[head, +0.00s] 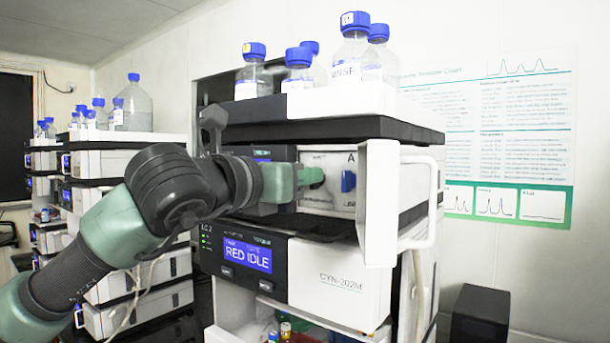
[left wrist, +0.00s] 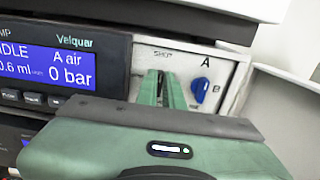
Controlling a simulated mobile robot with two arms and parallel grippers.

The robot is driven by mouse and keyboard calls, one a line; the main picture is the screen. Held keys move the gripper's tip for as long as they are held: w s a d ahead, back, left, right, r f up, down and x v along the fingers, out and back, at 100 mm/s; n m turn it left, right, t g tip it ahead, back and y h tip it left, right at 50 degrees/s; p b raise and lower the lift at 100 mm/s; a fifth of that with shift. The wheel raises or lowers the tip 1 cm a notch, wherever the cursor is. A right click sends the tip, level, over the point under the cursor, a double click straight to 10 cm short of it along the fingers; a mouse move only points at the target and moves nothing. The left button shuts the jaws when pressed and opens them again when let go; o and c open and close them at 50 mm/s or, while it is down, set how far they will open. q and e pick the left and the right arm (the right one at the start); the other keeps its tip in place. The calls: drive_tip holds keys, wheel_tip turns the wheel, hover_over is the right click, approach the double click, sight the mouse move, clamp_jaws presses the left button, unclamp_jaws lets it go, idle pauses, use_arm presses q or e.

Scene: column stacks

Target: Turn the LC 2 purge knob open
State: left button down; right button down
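The LC 2 stack (head: 335,280) stands in the middle of the head view, its screen reading "RED IDLE". Above that screen is a pale front panel (head: 335,200) with a blue knob (head: 348,181) under the letter A. My left gripper (head: 312,176) reaches the panel left of the blue knob. Its green fingers (left wrist: 163,88) lie close together just below a small label that seems to read "SHUT". They hide whatever is there; I see no purge knob. My right gripper is not in view.
A white door (head: 380,200) stands open just right of the panel. Blue-capped bottles (head: 355,50) stand in the tray on top. A second stack (head: 130,210) is at the left. A pump screen (left wrist: 60,65) reads 0 bar.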

use_arm(q)
drive_tip(key=shift+f+n+b, duration=0.2)
drive_tip(key=shift+n+b, duration=0.1)
drive_tip(key=shift+b, duration=0.5)
drive_tip(key=shift+w+a+f+n+b, duration=0.1)
drive_tip(key=shift+n+b, duration=2.55)
drive_tip(key=shift+b, duration=0.2)
drive_tip(key=shift+w+a+n+b, duration=0.1)
drive_tip(key=shift+n+b, duration=2.5)
drive_tip(key=shift+b, duration=0.3)
drive_tip(key=shift+w+a+f+n+b, duration=0.1)
drive_tip(key=shift+n+b, duration=2.55)
drive_tip(key=shift+b, duration=0.2)
drive_tip(key=shift+r, duration=0.1)
drive_tip(key=c, duration=1.5)
unclamp_jaws()
drive_tip(key=shift+c, duration=0.2)
